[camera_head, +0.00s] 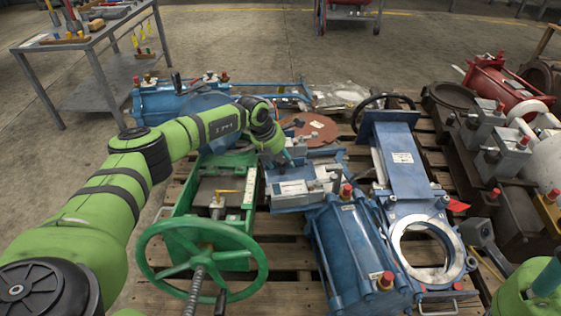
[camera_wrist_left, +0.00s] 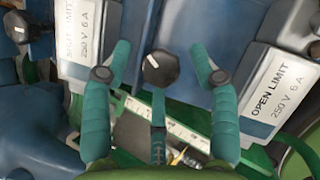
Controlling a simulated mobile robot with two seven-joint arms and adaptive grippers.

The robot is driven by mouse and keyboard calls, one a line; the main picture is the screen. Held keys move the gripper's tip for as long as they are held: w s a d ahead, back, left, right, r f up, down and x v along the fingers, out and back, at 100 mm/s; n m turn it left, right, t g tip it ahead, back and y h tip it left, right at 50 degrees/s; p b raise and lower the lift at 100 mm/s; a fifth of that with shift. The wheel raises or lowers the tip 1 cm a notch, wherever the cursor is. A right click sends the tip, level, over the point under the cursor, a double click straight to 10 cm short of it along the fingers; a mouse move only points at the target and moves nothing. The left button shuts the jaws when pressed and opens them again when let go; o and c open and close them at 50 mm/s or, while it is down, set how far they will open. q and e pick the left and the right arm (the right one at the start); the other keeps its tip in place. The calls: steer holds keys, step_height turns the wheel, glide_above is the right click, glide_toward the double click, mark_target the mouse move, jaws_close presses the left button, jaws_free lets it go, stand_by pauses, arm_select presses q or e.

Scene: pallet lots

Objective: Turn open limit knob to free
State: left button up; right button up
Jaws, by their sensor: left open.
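A dark round knob (camera_wrist_left: 160,68) with a white pointer mark shows in the left wrist view, between a label reading OPEN LIMIT (camera_wrist_left: 268,92) on its right and a second limit label (camera_wrist_left: 76,38) on its left. My left gripper (camera_wrist_left: 160,58) is open, its teal fingers spread around the knob. I cannot see clear contact. Another dark knob (camera_wrist_left: 17,27) is at the upper left. In the head view the left gripper (camera_head: 286,160) reaches down at the blue actuator with grey boxes (camera_head: 300,187); the knobs are mostly hidden there. The right gripper is not in view.
A green handwheel (camera_head: 203,250) stands in front, left of the blue actuator. A blue gate valve (camera_head: 405,170) lies to its right, and red and grey units (camera_head: 497,85) crowd the right side. A grey tool cart (camera_head: 95,45) stands back left on open floor.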

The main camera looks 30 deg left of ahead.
arm_select(q)
steer(key=c, duration=1.1)
steer(key=shift+w+d+r+p, duration=0.1)
steer(key=shift+d+r+p, duration=0.1)
steer(key=shift+p, duration=0.3)
